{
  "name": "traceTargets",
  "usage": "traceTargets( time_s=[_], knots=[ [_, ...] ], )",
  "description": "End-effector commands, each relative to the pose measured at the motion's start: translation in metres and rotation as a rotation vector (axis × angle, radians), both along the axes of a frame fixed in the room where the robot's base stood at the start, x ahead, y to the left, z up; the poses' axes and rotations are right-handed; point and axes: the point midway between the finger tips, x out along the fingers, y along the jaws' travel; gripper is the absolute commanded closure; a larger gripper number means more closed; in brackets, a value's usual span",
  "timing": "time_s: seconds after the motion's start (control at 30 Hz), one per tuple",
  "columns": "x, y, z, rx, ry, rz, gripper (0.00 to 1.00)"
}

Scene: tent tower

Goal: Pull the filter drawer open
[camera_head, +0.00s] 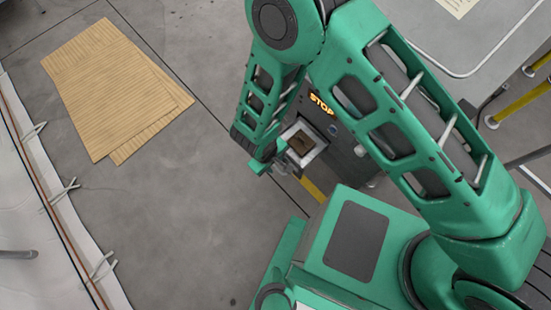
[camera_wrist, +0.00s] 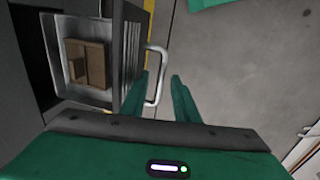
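The filter drawer (camera_wrist: 85,18) is a grey metal box standing out from the dark cabinet, with a brown block (camera_wrist: 88,62) inside. Its ribbed front (camera_wrist: 131,45) carries a pale U-shaped handle (camera_wrist: 163,65). My gripper (camera_wrist: 159,76) is open at the handle, with one green finger on each side of its bar. Contact with the bar cannot be told. In the head view, the drawer (camera_head: 313,150) shows beyond my arm as a pale-rimmed box with brown inside. My gripper (camera_head: 268,158) is at its left side, partly hidden by my arm.
Flat brown cardboard sheets (camera_head: 110,85) lie on the grey floor at upper left. A white fabric wall (camera_head: 35,225) runs along the left. Yellow-banded poles (camera_head: 515,105) stand at right. The floor left of the drawer is clear.

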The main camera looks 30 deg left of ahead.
Motion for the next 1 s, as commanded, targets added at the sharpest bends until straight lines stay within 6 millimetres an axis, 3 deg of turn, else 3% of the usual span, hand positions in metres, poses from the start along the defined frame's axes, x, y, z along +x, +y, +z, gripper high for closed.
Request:
traceTargets(
  time_s=[0.17,0.63,1.0],
  knots=[
    [-0.002,0.001,0.013,0.001,0.001,0.0,0.72],
    [-0.015,0.007,0.088,0.003,0.0,0.001,0.72],
    [-0.018,0.007,0.106,-0.001,0.001,0.0,0.72]
  ],
)
